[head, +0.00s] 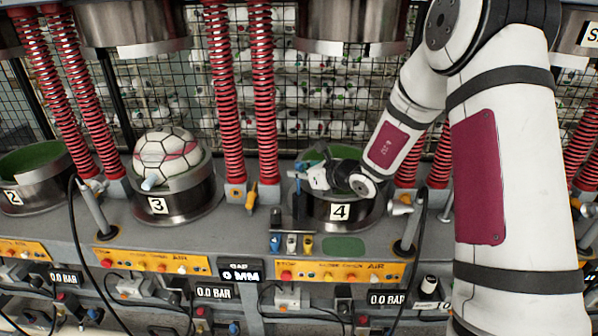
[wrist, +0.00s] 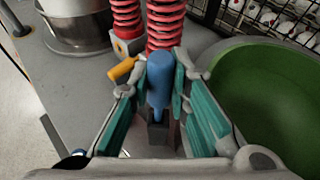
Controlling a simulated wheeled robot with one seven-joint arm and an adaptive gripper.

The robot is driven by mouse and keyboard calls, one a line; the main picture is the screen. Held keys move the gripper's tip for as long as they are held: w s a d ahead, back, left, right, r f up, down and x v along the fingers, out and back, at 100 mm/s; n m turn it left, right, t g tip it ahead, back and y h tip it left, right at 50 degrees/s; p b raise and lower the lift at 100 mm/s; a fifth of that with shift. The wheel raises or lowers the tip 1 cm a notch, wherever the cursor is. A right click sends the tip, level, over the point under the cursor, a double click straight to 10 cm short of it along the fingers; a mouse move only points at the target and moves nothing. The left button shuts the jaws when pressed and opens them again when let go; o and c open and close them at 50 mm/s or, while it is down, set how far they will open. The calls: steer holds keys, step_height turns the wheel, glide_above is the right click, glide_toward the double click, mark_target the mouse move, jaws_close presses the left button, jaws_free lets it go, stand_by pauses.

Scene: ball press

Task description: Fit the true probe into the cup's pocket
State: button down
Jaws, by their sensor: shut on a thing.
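My gripper (head: 304,181) is just left of the rim of cup 4 (head: 347,222) in the head view. In the wrist view its teal-padded fingers (wrist: 160,88) are shut on a blue-handled probe (wrist: 159,74). The handle stands roughly upright between the pads. Below it is a dark square holder (wrist: 157,138); I cannot tell whether the probe's lower end is still in it. Cup 4's green inside (wrist: 265,100) lies right of the fingers. The cup's pocket cannot be made out.
A yellow-handled tool (head: 250,194) stands by the red springs (head: 262,95). Cup 3 (head: 172,203) holds a white ball (head: 168,152). Blue, white and yellow pieces (head: 291,243) sit in front of cup 4, beside a green oval pad (head: 344,247). A lever post (head: 410,234) stands at right.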

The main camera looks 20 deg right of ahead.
mark_target(299, 194)
steer(key=shift+f, duration=0.2)
steer(key=shift+f, duration=0.55)
steer(key=shift+f+b, duration=0.15)
steer(key=shift+b, duration=0.15)
steer(key=shift+f, duration=0.65)
steer(key=shift+f+b, duration=0.2)
steer(key=shift+b, duration=0.15)
steer(key=shift+f, duration=0.55)
steer(key=c, duration=1.4)
jaws_free()
steer(key=shift+c, duration=0.2)
steer(key=shift+d, duration=0.1)
steer(key=shift+r, duration=0.1)
